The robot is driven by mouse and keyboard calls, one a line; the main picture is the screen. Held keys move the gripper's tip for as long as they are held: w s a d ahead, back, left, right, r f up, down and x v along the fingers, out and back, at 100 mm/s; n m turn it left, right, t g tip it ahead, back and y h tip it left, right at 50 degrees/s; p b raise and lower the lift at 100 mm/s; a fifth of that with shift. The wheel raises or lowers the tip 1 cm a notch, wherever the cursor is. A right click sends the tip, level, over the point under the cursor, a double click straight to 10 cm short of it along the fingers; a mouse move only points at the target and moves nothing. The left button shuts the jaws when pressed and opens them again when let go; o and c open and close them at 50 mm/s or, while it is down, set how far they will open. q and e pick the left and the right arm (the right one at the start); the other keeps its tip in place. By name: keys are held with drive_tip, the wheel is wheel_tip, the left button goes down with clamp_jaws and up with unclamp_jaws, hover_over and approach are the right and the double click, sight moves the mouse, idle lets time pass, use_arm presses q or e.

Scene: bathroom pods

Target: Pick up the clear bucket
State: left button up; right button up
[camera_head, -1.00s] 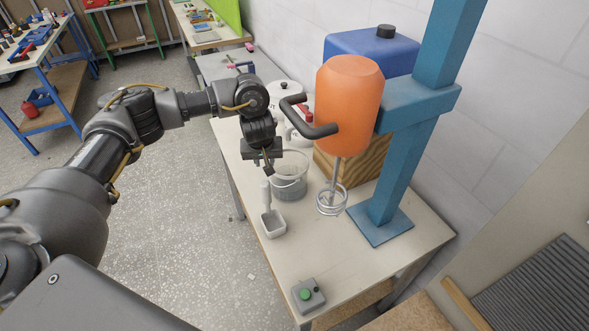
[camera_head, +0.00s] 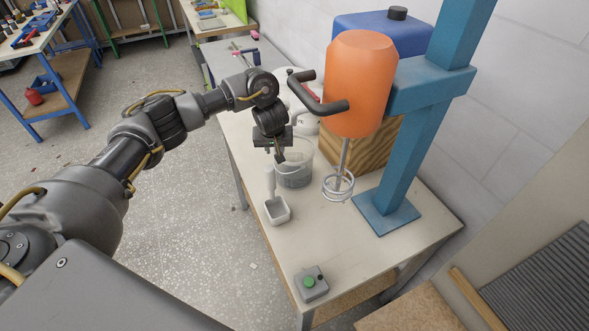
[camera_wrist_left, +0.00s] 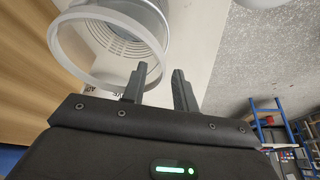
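The clear bucket (camera_head: 297,178) stands upright on the workbench, with a greyish lower part. My left gripper (camera_head: 279,157) is above its near-left rim, pointing down, and partly covers that rim. In the left wrist view the bucket (camera_wrist_left: 118,79) shows its white ring-like rim at upper left. The two fingers of my left gripper (camera_wrist_left: 160,82) are apart with a gap between them. One finger overlaps the rim in the picture and the other is to its right. I cannot tell whether either touches it. My right gripper is not in view.
An orange mixer (camera_head: 358,85) with a wire whisk (camera_head: 338,187) hangs from a blue stand (camera_head: 412,165) to the right. A wooden block (camera_head: 367,150) is behind. A green-button box (camera_head: 311,284) sits at the bench front (camera_head: 345,250).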

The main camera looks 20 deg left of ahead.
use_arm(q)
drive_tip(key=b+x, duration=0.1)
drive_tip(key=x, duration=0.3)
drive_tip(key=shift+w+f, duration=0.1)
drive_tip(key=shift+w, duration=0.15)
drive_tip(key=shift+s, duration=0.15)
drive_tip(key=shift+c, duration=0.8)
clamp_jaws()
